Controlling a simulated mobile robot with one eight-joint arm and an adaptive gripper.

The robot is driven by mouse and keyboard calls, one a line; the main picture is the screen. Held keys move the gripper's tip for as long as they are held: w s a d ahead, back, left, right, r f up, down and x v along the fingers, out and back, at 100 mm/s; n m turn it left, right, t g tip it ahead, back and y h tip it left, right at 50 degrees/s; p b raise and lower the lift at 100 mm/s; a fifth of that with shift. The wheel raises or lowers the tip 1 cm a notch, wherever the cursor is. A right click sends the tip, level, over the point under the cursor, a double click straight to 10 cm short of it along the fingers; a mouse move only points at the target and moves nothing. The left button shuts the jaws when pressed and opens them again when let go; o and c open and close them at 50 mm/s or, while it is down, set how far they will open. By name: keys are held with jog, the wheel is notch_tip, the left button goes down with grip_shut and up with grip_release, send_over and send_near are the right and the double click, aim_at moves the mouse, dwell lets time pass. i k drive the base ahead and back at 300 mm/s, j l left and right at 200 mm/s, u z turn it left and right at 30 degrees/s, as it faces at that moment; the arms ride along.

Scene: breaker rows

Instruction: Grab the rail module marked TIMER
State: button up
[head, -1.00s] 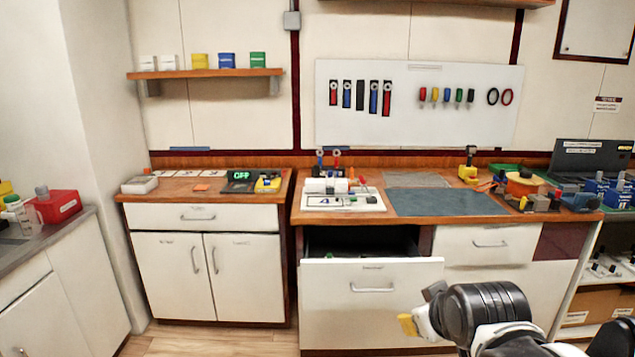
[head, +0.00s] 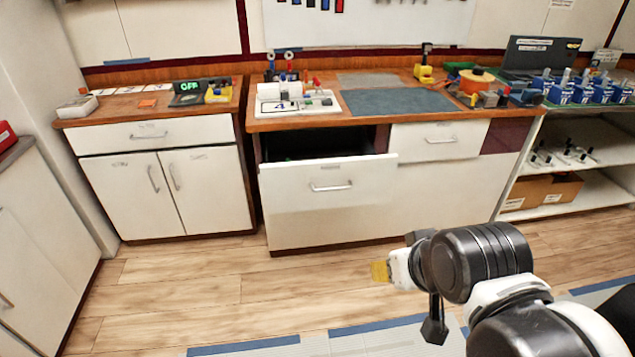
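My gripper (head: 380,271) is at the lower middle of the head view, in front of the workbench and above the floor, apart from everything. Its yellow tip shows at the left end of my arm; whether its fingers are apart cannot be told. A drawer (head: 300,187) under the bench stands pulled open, with a dark interior (head: 320,146) whose contents are mostly hidden. No rail module with a readable TIMER marking shows. Small parts lie around a white board (head: 275,103) on the bench, too small to identify.
The workbench holds a grey mat (head: 400,101) and tools at its right. Blue devices (head: 590,92) stand on a shelf unit at the far right. A cabinet (head: 165,190) stands at the left. The wooden floor (head: 215,275) in front is clear.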

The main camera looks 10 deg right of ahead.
aim_at(284, 85)
jog(key=i+j, duration=0.15)
jog(key=i, duration=0.45)
jog(key=i+j, duration=0.15)
jog(key=i, duration=0.5)
jog(key=i+j, duration=0.15)
jog(key=i, duration=0.45)
